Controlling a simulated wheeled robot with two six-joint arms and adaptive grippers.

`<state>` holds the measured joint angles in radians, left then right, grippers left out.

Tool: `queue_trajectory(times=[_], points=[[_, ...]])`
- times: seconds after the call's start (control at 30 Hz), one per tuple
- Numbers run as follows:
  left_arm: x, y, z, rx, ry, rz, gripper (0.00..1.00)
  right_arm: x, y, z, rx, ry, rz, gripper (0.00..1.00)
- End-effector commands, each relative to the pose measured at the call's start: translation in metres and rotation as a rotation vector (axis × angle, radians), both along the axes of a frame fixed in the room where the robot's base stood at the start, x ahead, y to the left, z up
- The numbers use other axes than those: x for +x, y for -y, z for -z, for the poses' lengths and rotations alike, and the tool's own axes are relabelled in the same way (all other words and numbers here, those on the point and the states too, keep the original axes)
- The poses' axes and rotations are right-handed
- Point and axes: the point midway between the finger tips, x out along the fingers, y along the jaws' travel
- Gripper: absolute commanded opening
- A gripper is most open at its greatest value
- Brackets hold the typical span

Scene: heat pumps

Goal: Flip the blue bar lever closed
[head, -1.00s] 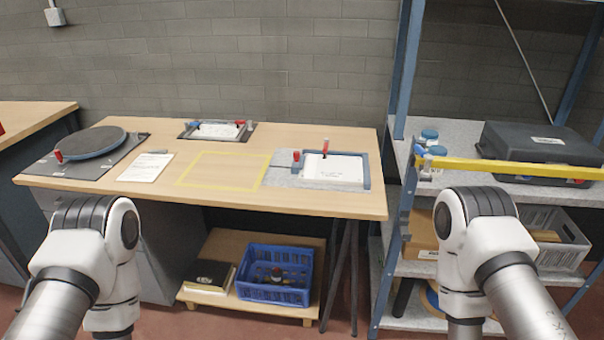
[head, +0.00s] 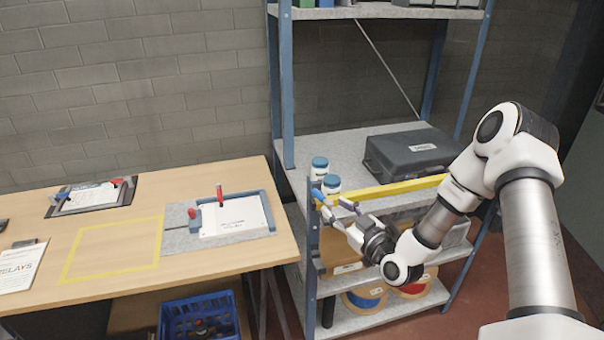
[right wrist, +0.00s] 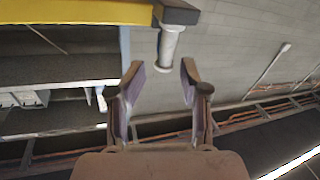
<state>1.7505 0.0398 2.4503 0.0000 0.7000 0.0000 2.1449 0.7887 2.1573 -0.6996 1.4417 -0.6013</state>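The blue lever (head: 318,195) stands at the left end of the yellow bar (head: 400,188), which runs along the shelf's front edge. My right gripper (head: 336,211) is just below and in front of the lever, with its two fingers spread and nothing held. In the right wrist view the open fingers (right wrist: 163,74) point at a pale, upright-looking cylinder (right wrist: 168,48) under a dark bracket at the end of the yellow bar (right wrist: 80,12). It seems to be the lever, lined up between the fingertips; contact cannot be told. My left gripper is out of view.
A dark case (head: 410,152) is further right. The blue shelf post (head: 312,250) is close to my gripper. The wooden workbench (head: 180,250) lies left.

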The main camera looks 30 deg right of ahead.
Motion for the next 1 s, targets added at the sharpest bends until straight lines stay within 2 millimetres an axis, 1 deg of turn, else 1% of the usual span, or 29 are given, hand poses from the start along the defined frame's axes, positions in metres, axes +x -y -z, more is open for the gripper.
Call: queue_trajectory(times=[0.03, 0.17, 0.4, 0.5, 0.6, 0.8, 0.87, 0.9, 0.93, 1.0], points=[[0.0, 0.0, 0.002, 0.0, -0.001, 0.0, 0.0, 0.0, -0.002, 0.005, 0.0, -0.009, -0.004, 0.44], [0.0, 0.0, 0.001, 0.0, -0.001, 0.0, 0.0, 0.012, -0.003, 0.006, -0.003, -0.013, -0.006, 0.44], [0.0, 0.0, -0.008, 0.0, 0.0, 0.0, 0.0, 0.058, -0.007, 0.005, -0.002, -0.015, -0.007, 0.44], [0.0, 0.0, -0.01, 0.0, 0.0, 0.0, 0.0, 0.071, -0.007, 0.006, 0.0, -0.017, -0.007, 0.44], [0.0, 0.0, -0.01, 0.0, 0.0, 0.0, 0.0, 0.077, -0.008, 0.007, 0.003, -0.016, -0.005, 0.44], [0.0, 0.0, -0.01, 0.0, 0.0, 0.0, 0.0, 0.077, -0.007, 0.007, 0.005, -0.018, -0.005, 0.44], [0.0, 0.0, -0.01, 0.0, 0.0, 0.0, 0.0, 0.077, -0.007, 0.007, 0.005, -0.018, -0.005, 0.23], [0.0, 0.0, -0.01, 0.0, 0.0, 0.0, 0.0, 0.077, -0.007, 0.007, 0.005, -0.018, -0.005, 0.09], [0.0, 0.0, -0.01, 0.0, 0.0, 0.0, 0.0, 0.077, -0.007, 0.007, 0.005, -0.018, -0.005, 0.0], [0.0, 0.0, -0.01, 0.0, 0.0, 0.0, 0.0, 0.077, -0.007, 0.007, 0.005, -0.018, -0.005, 0.0]])
